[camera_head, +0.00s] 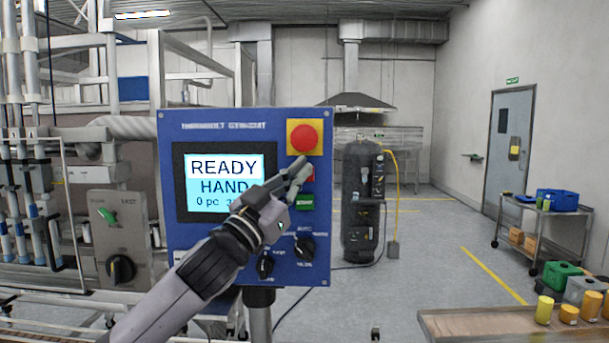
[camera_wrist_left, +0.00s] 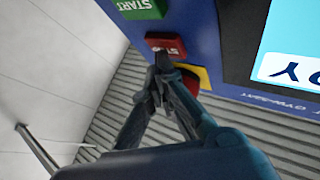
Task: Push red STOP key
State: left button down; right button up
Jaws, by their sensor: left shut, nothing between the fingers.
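The red STOP key (camera_head: 311,174) is on the blue control panel (camera_head: 240,125), below the big red mushroom button (camera_head: 303,138) on its yellow plate and above the green START key (camera_head: 305,203). In the head view my fingers partly cover the STOP key. My left gripper (camera_head: 302,171) is shut and empty, its tips in front of the panel near this key. In the left wrist view the tips (camera_wrist_left: 163,62) appear right beside the red STOP key (camera_wrist_left: 165,43); I cannot tell whether they touch it. My right gripper is not in view.
The panel's screen (camera_head: 224,180) reads READY HAND. Black rotary knobs (camera_head: 304,247) sit low on the panel. A grey box (camera_head: 120,235) with a green switch stands left. A wooden table (camera_head: 470,325) with yellow containers is at lower right. The floor between is largely clear.

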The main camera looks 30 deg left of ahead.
pick_arm(q)
jog(key=shift+s+d+f, duration=0.1)
jog(key=shift+s+d, duration=0.25)
jog(key=shift+s, duration=0.25)
jog(key=shift+s+d, duration=0.1)
jog(key=s+d, duration=0.1)
jog(key=s, duration=0.1)
jog(key=s+d+b, duration=0.1)
jog(key=s, duration=0.1)
jog(key=shift+d, duration=0.2)
dwell(0.9)
